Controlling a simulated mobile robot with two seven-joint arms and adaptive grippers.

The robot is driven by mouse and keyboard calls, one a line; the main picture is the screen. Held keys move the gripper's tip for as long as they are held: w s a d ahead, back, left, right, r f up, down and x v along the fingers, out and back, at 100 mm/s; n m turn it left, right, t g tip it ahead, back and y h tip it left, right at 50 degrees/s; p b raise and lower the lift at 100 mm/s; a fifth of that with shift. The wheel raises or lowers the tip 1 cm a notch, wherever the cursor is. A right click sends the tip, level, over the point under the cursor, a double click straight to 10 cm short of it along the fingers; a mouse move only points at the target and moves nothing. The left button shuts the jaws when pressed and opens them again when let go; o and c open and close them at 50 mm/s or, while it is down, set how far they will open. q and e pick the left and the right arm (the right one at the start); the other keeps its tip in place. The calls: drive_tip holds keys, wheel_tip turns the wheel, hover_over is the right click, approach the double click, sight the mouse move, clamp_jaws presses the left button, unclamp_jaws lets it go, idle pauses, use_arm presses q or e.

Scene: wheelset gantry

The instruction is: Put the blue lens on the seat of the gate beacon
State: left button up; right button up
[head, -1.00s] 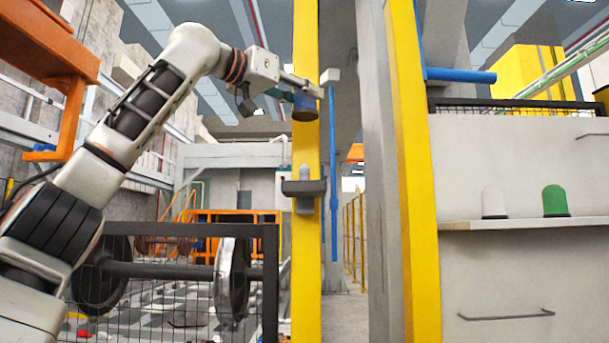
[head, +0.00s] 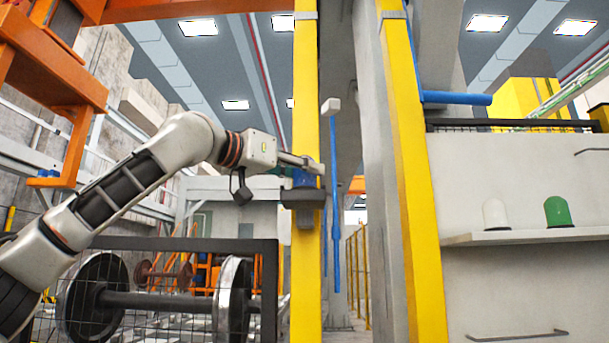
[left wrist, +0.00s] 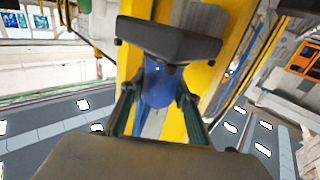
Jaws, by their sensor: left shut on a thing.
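The blue lens (head: 301,179) is in my left gripper (head: 314,169), which is shut on it. The gate beacon (head: 303,196) is a dark grey bracket on the yellow post, with a grey part below. The lens is right above the bracket, and the grey bulb on top is hidden behind or inside it. In the left wrist view, the lens (left wrist: 161,86) is between the two fingers, close against the dark bracket (left wrist: 168,40). I cannot tell whether it rests fully on the seat. My right gripper is not in view.
A white lens (head: 496,214) and a green lens (head: 558,212) stand on a wall shelf (head: 520,236) at the right. A mesh guard (head: 180,243) with a wheelset behind it is below my left arm. A blue bar with a white box (head: 331,106) hangs right of the post (head: 308,90).

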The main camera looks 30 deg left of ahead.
use_arm(q)
drive_tip(key=shift+s+d+r, duration=0.1)
drive_tip(key=shift+s+r, duration=0.05)
drive_tip(key=shift+r, duration=0.05)
drive_tip(key=shift+f, duration=0.1)
drive_tip(key=shift+f, duration=0.15)
drive_tip(key=o, duration=1.2)
drive_tip(key=shift+r, duration=0.25)
drive_tip(key=v, duration=1.2)
drive_tip(key=shift+f, duration=0.1)
